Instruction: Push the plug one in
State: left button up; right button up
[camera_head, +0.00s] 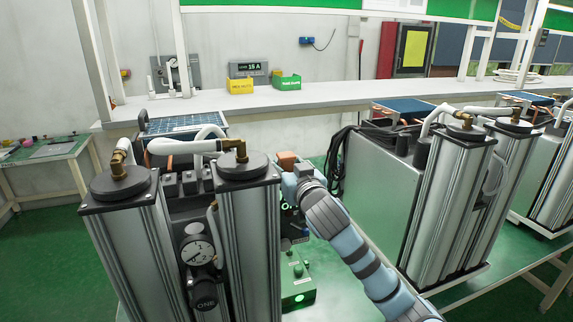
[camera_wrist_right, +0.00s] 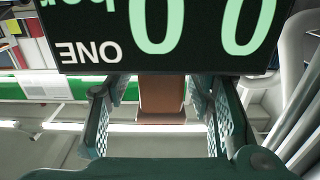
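No part is clearly marked as plug one. A brown block (camera_head: 287,160) sits beside the right column of the nearest unit, at the end of my right arm. It also shows in the right wrist view (camera_wrist_right: 162,95), between the two green lattice fingers with gaps on both sides. My right gripper (camera_wrist_right: 160,105) is open around or just behind the block; I cannot tell the depth. A black display (camera_wrist_right: 165,35) with green digits and the word ONE, upside down, fills the top of that view. My left gripper is not in view.
The nearest twin-column unit (camera_head: 250,240) carries a gauge (camera_head: 197,252) and a knob marked ONE. A green box (camera_head: 299,285) with a lit button stands below my right arm. A similar unit (camera_head: 440,210) is close on the right. A white bench (camera_head: 330,95) runs behind.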

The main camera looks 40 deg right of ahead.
jog(key=v, duration=1.2)
jog(key=shift+w, duration=0.1)
